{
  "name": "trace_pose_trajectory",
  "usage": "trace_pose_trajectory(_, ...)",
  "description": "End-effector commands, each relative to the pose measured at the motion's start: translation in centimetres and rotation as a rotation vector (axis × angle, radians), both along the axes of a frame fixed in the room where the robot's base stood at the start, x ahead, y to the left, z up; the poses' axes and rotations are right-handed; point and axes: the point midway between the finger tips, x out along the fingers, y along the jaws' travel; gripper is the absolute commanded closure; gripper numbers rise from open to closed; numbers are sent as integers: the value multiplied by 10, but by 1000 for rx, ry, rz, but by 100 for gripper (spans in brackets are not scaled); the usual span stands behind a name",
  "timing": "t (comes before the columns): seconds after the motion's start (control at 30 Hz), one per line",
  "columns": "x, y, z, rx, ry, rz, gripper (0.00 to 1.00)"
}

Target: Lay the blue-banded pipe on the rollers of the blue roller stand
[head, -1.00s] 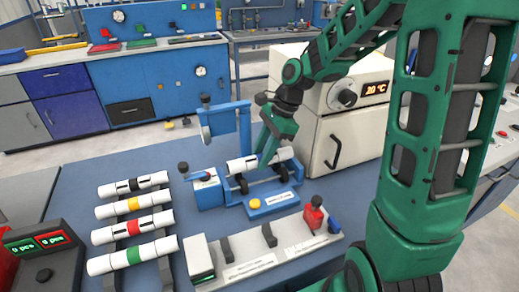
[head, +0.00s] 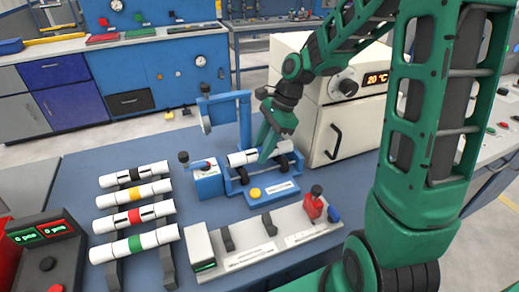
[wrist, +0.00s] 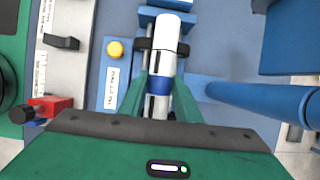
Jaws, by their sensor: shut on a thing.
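The blue-banded pipe (wrist: 167,32) is white, with its blue band between my fingers in the wrist view. It also shows in the head view (head: 285,147), lying lengthwise over the blue roller stand (head: 278,188). Black rollers (wrist: 183,49) show on both sides of the pipe near its far end. The pipe is at or just above the rollers; I cannot tell whether it touches them. My gripper (wrist: 160,88) is shut on the pipe around the band. My fingers hide the band in the head view.
A blue post with an arm (head: 244,118) stands close behind the stand. A rack at left holds several banded pipes (head: 135,220). A pale fixture (head: 260,245) with a red clamp (head: 313,205) lies in front. A cream oven (head: 335,120) stands at right.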

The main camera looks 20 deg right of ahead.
Motion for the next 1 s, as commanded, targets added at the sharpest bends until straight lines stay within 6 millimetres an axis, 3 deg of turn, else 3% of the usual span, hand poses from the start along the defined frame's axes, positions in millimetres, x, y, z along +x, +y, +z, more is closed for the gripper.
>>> trace_pose_trajectory(0.6, 0, -1, -8, 0, 0, -1, 93)
trace_pose_trajectory(0.63, 0, -1, -7, 0, -1, -1, 62)
trace_pose_trajectory(0.7, 0, -1, -7, 0, -1, -1, 48)
trace_pose_trajectory(1.0, 0, -1, -7, 0, -1, -1, 48)
